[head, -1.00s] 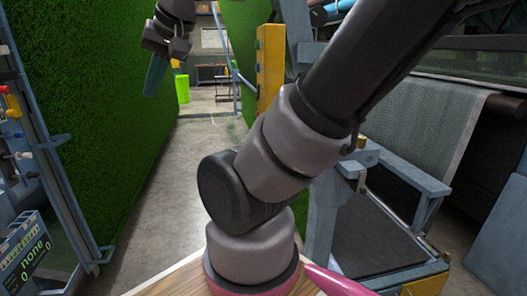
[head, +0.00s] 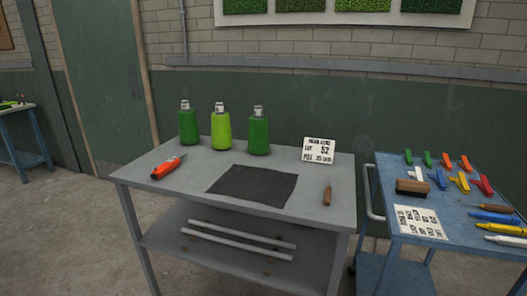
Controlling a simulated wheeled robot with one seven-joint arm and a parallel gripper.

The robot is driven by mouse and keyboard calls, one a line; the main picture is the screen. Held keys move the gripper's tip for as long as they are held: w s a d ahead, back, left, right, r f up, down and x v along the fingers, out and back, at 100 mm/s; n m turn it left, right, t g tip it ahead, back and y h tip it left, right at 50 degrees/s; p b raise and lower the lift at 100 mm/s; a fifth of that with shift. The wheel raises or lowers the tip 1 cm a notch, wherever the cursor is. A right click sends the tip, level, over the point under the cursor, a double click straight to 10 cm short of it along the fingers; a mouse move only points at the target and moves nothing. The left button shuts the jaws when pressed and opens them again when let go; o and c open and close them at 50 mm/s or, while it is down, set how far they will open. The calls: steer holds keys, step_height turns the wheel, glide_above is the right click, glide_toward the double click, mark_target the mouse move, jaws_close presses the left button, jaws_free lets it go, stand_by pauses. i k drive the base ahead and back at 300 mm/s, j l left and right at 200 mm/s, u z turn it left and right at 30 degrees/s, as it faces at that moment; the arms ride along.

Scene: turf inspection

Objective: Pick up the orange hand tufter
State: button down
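The orange hand tufter (head: 166,168) lies on the left part of a grey metal table (head: 305,205). It has an orange body and a thin dark tip that points up and to the right. Nothing covers it, and it lies apart from the other things on the table. My gripper and arm are not in the current head view.
Dark green (head: 188,125), lime (head: 221,130) and green (head: 259,134) bottles stand behind the tufter. A black mat (head: 252,186), a wooden-handled tool (head: 327,196) and a sign (head: 318,150) share the table. A blue cart (head: 455,218) with clips stands right. Floor shows left.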

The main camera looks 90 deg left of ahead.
mark_target(170, 166)
steer(key=u, duration=2.85)
steer(key=i+j, duration=0.45)
steer(key=j, duration=0.25)
steer(key=i+j+u, duration=0.15)
steer(key=i+j, duration=0.3)
steer(key=j, duration=0.2)
steer(key=i+j, duration=0.45)
steer(key=j, duration=0.2)
